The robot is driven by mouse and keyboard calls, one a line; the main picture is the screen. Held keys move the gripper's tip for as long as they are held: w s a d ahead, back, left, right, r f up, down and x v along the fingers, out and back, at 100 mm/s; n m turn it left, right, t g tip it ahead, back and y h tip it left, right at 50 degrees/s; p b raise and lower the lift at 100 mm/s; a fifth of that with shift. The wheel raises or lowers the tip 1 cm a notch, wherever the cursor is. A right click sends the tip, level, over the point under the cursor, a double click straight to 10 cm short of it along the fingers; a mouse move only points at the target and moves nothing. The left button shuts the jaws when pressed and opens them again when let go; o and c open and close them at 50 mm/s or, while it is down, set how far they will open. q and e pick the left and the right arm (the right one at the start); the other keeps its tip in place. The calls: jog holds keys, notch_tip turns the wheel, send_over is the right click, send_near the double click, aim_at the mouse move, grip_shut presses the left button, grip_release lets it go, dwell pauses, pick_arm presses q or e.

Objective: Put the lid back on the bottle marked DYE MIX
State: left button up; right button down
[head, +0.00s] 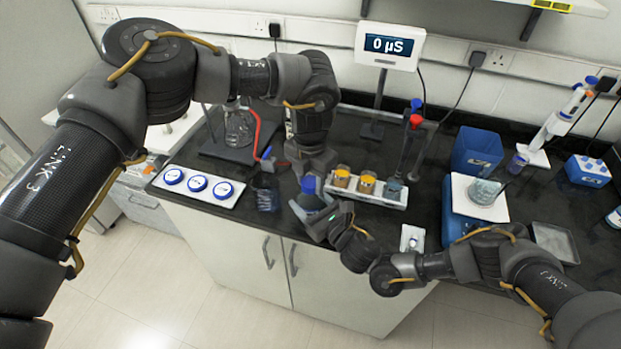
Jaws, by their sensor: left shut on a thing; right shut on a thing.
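My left gripper (309,176) reaches down from above and is shut on a small blue lid (309,185). My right gripper (318,212) comes in from the right, low at the bench's front edge, and is shut on what looks like a bottle (311,201), mostly hidden by the fingers. The lid is directly above this bottle in the picture; I cannot tell whether they touch. Another dark blue, see-through bottle (267,194) stands on the bench just left of the grippers. No DYE MIX marking is legible on either bottle.
A white tray (183,190) with three blue-and-white discs lies left. A white rack (380,197) with orange-topped vials stands just right of the grippers.

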pick_arm(q)
jog(key=m, duration=0.5)
jog(key=shift+m, duration=0.3)
jog(key=m, duration=0.2)
jog(key=shift+m, duration=0.4)
jog(key=m, duration=1)
jog(key=o, duration=1.1)
jog(key=shift+s+r, duration=0.1)
jog(key=shift+r, duration=2.15)
